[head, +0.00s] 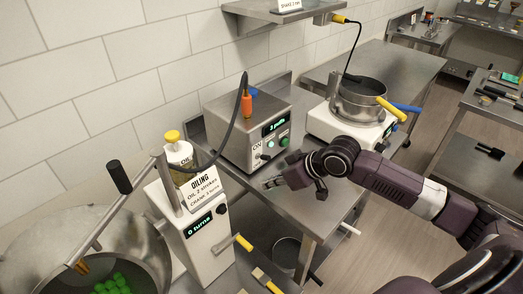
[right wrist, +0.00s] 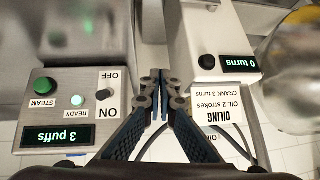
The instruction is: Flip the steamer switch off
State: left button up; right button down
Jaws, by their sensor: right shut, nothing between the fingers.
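The steamer (head: 236,112) is a steel box on the bench, its front display (head: 276,125) reading "3 puffs". Its small toggle switch (head: 265,157) is low on the front panel. In the right wrist view the panel (right wrist: 68,112) appears upside down; the switch (right wrist: 104,94) lies between the OFF and ON labels, its light tip nearer ON. A green STEAM button (right wrist: 42,86) and a lit READY lamp (right wrist: 78,85) are beside it. My right gripper (head: 272,183) is shut and empty, in front of the steamer, apart from the switch; its fingertips also show in the wrist view (right wrist: 160,78).
The oiling machine (head: 200,240) with its yellow-handled crank (head: 243,243) stands at left. A white hot plate with a steel pot (head: 358,100) is right of the steamer. A black cable arches over the steamer. Bare bench top (head: 330,195) lies around my gripper.

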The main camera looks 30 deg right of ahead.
jog(key=w+d+r+m+t, duration=0.2)
jog(key=w+d+r, duration=0.4)
jog(key=d+r, duration=0.3)
notch_tip(320, 180, up, 2)
jog(key=shift+d+r, duration=0.1)
jog(key=shift+d, duration=0.1)
jog(key=shift+w+d, duration=0.1)
